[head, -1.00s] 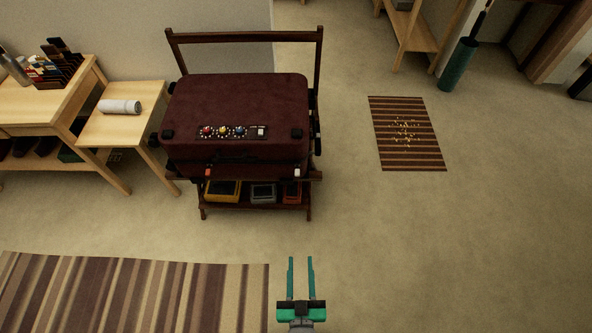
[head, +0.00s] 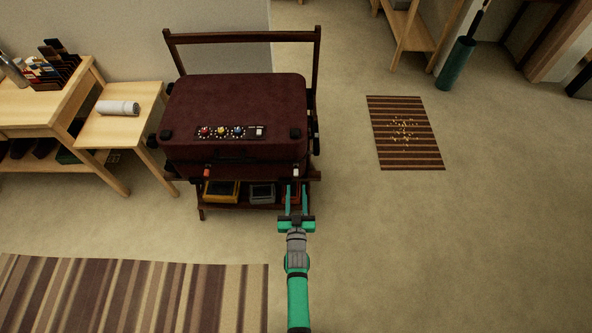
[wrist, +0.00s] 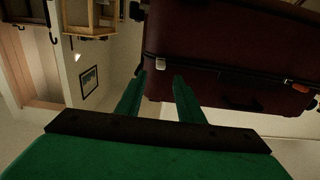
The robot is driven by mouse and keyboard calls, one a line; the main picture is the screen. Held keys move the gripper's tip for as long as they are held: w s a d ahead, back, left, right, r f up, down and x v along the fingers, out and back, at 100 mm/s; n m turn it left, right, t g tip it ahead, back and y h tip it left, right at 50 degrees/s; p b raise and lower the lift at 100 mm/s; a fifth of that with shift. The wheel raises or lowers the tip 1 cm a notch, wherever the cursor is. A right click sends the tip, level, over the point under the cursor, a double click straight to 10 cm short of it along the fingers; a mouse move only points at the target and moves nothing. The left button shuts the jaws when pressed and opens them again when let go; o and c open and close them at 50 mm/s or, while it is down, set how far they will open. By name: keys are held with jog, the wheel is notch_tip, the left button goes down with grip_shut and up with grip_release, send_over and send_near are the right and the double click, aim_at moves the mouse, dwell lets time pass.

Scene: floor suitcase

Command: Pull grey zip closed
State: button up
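The maroon suitcase (head: 235,105) lies flat on a dark wooden rack, its lid down. On its front seam are a pale grey zip pull (head: 296,171) near the right corner and an orange-red pull (head: 207,173) further left. In the wrist view the grey pull (wrist: 160,63) appears just beyond my fingertips, roughly between them, and the orange pull (wrist: 301,87) is at the right. My gripper (head: 296,187) is open and empty at the suitcase's front right; its parted fingers also show in the wrist view (wrist: 159,77). I cannot tell whether they touch the suitcase.
The rack's lower shelf holds a yellow case (head: 222,191) and a grey case (head: 262,192). A small side table (head: 118,130) with a white roll (head: 118,108) stands left. Striped rugs (head: 130,300) lie front left and right.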

aim_at(296, 176)
jog(key=w, duration=1)
grip_shut()
